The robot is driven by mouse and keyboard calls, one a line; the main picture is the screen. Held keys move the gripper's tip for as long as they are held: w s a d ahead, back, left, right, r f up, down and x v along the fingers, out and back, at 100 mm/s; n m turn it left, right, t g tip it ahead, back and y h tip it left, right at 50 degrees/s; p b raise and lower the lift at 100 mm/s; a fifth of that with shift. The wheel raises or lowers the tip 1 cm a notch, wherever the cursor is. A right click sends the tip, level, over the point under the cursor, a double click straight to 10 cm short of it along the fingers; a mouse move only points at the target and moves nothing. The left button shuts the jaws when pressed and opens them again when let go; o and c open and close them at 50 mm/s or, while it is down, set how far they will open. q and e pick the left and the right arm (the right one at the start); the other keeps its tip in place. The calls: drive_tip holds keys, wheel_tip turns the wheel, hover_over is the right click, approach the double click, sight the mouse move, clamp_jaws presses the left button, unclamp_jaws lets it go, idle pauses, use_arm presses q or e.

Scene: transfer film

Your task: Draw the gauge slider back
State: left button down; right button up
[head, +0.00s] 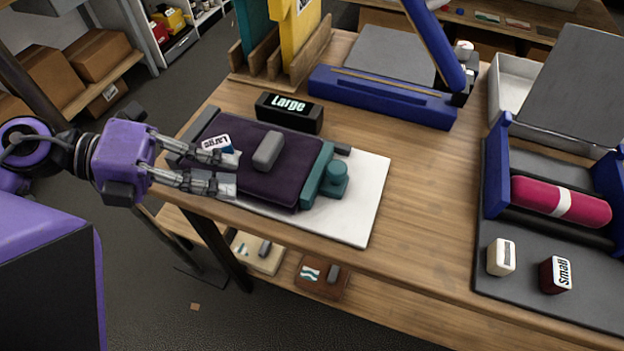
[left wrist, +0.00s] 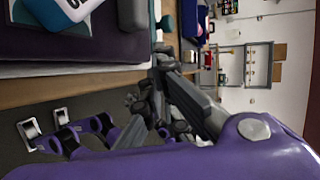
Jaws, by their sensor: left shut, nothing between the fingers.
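The gauge slider is most likely the teal bar (head: 315,176) with a round knob (head: 338,171), standing at the right edge of a folded dark purple cloth (head: 245,135) on a white board (head: 368,195). A teal piece (left wrist: 167,23) shows at the top of the left wrist view. A grey block (head: 268,150) and a blue-and-white "Large" block (head: 214,143) lie on the cloth. My left gripper (head: 230,172) is at the cloth's near left edge, apart from the teal bar. It is shut and empty, its fingers low in the left wrist view (left wrist: 163,85). My right gripper is out of view.
A black "Large" block (head: 289,112) stands behind the cloth. A blue press (head: 385,95) is at the back. A roller with a red roll (head: 560,202) and two small blocks are at right. The wooden table (head: 420,215) is bare between. A lower shelf holds items.

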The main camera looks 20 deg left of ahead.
sight(309, 191)
use_arm(q)
drive_tip(key=x, duration=0.9)
drive_tip(key=r+x, duration=0.1)
drive_tip(key=x, duration=0.4)
drive_tip(key=shift+w+r, duration=0.1)
drive_tip(key=shift+w, duration=0.3)
